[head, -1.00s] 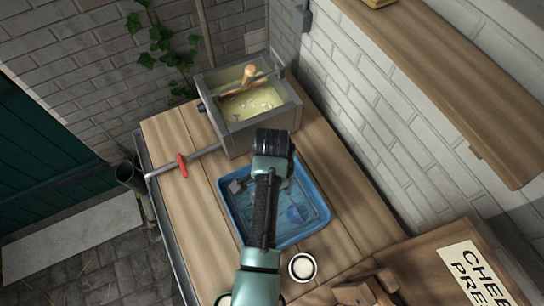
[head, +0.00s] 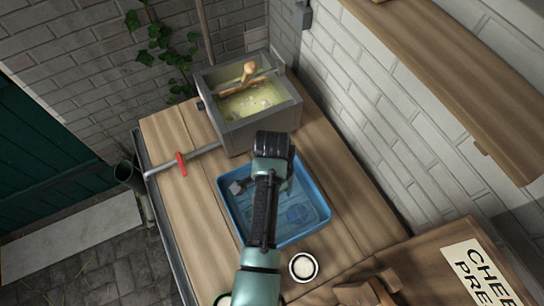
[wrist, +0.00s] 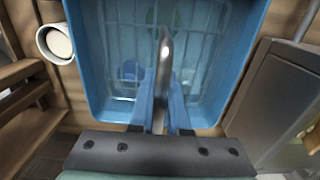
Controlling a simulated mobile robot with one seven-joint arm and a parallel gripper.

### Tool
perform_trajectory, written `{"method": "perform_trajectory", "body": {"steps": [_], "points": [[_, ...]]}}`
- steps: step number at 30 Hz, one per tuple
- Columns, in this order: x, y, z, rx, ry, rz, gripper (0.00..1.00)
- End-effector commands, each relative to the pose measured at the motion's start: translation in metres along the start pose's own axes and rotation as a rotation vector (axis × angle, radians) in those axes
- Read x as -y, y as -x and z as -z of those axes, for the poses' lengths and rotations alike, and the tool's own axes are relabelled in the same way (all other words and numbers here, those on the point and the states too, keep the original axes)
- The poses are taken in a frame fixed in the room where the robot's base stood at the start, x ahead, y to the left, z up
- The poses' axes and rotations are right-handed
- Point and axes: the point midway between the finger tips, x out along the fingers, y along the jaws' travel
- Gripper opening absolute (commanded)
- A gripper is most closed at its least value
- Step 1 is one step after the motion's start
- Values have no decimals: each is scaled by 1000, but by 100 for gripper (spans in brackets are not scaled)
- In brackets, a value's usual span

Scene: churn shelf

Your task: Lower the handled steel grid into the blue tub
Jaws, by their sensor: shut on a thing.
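The blue tub (head: 322,190) stands on the wooden bench, and in the wrist view its walls (wrist: 88,75) surround the scene below my gripper. My gripper (wrist: 163,100) is shut on the upright metal handle of the steel grid (wrist: 165,58). Thin pale wires of the grid show below, within the tub's outline; I cannot tell whether they touch the floor of the tub. Round bluish and greenish shapes show faintly beneath the wires. In the head view my gripper is over the tub, with its fingers and the handle hidden by my arm.
A grey box (head: 262,127) of pale liquid, with a wooden-knobbed bar across it, stands behind the tub. A white-topped cup (head: 304,266) is close to the tub's near side. A red-handled rod (head: 181,163) lies left. A wall shelf (head: 450,80) overhangs at right.

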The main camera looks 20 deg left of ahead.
Motion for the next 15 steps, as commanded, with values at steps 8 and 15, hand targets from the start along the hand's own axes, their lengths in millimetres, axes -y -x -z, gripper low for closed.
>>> {"method": "perform_trajectory", "body": {"steps": [8,15], "points": [[1,-5,1,-2,0,3,0],[1,-9,1,-2,0,3,0]]}}
